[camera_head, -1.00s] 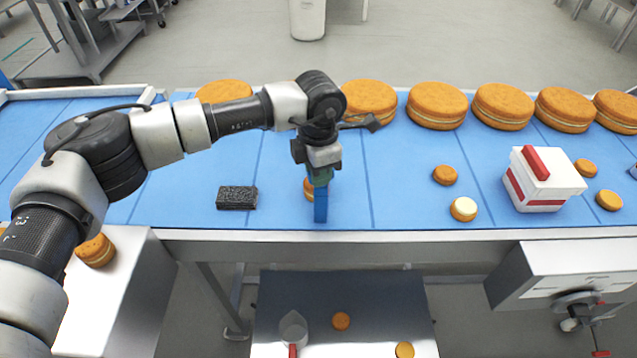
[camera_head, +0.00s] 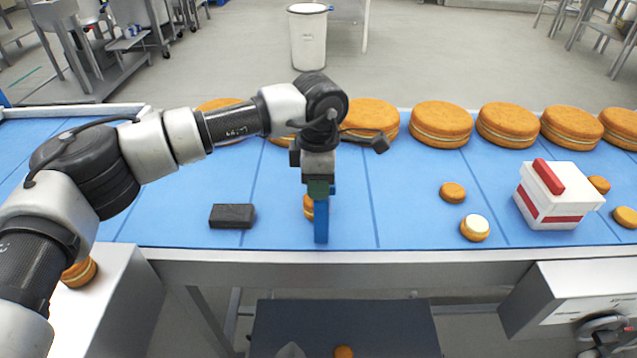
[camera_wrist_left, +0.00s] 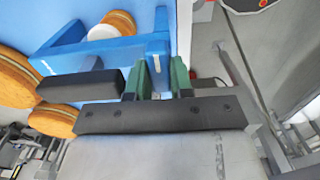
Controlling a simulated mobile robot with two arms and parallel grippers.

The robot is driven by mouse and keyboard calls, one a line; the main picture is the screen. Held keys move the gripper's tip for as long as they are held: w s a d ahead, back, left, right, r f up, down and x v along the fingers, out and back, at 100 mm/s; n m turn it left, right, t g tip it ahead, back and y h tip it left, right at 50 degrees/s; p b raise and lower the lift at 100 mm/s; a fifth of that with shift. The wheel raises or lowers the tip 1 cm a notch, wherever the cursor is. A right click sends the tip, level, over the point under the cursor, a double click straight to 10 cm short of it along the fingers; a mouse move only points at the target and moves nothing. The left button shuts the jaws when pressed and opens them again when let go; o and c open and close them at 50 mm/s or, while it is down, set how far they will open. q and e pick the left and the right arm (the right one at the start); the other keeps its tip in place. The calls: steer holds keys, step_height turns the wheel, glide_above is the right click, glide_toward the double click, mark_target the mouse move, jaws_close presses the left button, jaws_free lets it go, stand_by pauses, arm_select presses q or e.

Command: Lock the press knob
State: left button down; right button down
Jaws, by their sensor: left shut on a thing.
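A dark knob-like part (camera_head: 603,328) sits on the front of a grey metal housing (camera_head: 555,290) at the lower right of the head view, cut off by the frame edge. I cannot tell its setting. My left gripper (camera_head: 320,188) is over the blue belt, well left of that housing, pointing down. Its green fingers (camera_wrist_left: 162,78) are shut on a blue frame-like tool (camera_head: 321,222), which also shows in the left wrist view (camera_wrist_left: 75,40). A filled round (camera_head: 308,207) is partly hidden behind the tool. My right gripper is not in view.
A dark block (camera_head: 232,216) lies left of the tool on the blue belt (camera_head: 410,220). A white box with a red handle (camera_head: 555,200) stands at the right among small rounds. Large rounds (camera_head: 440,122) line the far edge. A dark tray (camera_head: 345,328) is below.

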arm_select(q)
steer(key=shift+r, duration=0.1)
steer(key=c, duration=1.3)
jaws_free()
step_height(320, 180, up, 11)
steer(key=shift+f+b, duration=0.1)
steer(key=shift+b, duration=0.9)
